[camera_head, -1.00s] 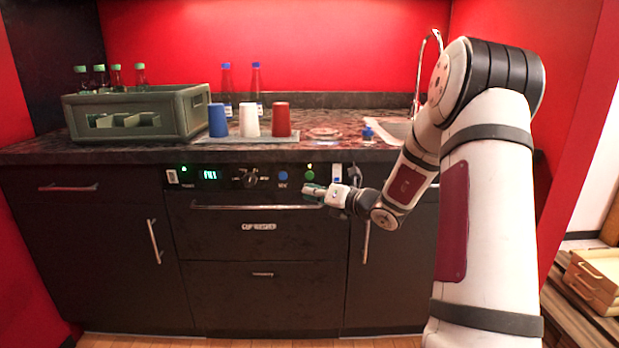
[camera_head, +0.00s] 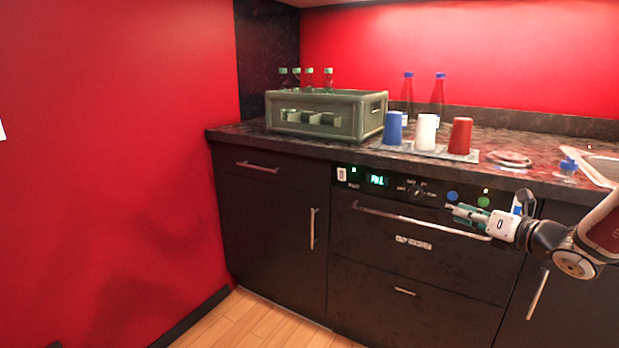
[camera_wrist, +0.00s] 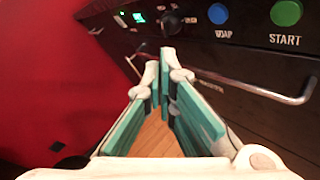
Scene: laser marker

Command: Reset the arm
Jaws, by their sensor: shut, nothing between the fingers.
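My gripper (camera_head: 462,214) is at the right of the head view, in front of the cup washer's control panel (camera_head: 410,189). Its teal-padded fingers also show in the wrist view (camera_wrist: 164,62), with the tips together and nothing between them. The gripper is near the right end of the washer's long handle (camera_head: 415,220); whether it touches the handle I cannot tell. In the wrist view the blue soap button (camera_wrist: 218,13) and green START button (camera_wrist: 286,13) lie beyond the fingers, to the right.
On the counter are a grey-green crate (camera_head: 350,103) with several bottles, and blue (camera_head: 393,128), white (camera_head: 426,132) and red (camera_head: 460,136) cups on a tray. Two blue-capped bottles stand behind. A red wall (camera_head: 110,150) fills the left. The floor by the cabinets is clear.

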